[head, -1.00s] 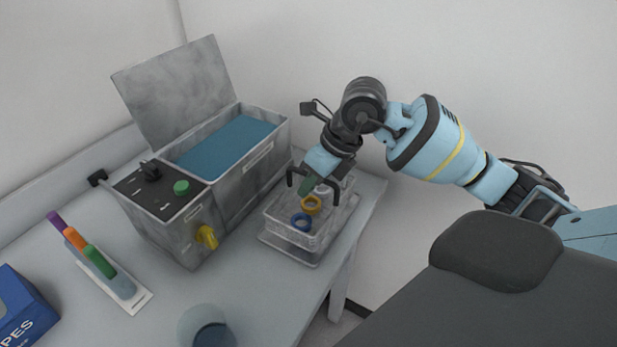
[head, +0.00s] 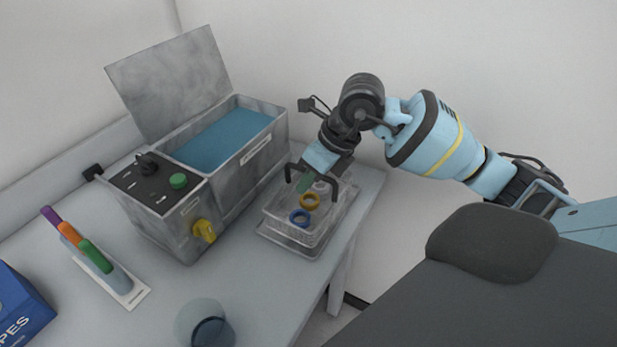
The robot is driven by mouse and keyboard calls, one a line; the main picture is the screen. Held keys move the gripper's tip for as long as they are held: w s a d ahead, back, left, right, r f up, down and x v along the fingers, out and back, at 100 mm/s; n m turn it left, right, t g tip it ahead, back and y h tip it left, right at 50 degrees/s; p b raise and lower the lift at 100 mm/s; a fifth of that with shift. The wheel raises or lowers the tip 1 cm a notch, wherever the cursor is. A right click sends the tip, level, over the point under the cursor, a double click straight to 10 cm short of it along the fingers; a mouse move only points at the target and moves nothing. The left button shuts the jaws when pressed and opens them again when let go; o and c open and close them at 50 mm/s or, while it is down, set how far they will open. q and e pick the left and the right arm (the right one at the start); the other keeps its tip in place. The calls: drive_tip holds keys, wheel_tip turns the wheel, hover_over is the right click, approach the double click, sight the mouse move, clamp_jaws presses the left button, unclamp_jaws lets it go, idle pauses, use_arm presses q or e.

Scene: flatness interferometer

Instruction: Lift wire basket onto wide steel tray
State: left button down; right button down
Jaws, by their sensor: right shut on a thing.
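The wire basket (head: 312,234) is a pale mesh box on the right part of the bench, with a blue ring and an orange ring visible inside. It is over the wide steel tray (head: 268,241), whose rim shows below and in front of it. I cannot tell whether the basket's base touches the tray. My right gripper (head: 306,181) points down at the basket's back part and is shut on its green grip, between the dark fingers. The fingers partly hide the basket's back. My left gripper is not in view.
A grey tank with blue liquid (head: 222,140) and a raised lid (head: 170,80) stands close left of the basket. Its front has a yellow tap (head: 204,231). A pen holder (head: 120,283), a glass beaker (head: 200,325) and a blue box (head: 22,310) occupy the front left.

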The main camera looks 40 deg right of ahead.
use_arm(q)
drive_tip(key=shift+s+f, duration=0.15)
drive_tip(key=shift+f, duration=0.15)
use_arm(e)
drive_tip(key=shift+f, duration=0.45)
drive_tip(key=c, duration=1.4)
unclamp_jaws()
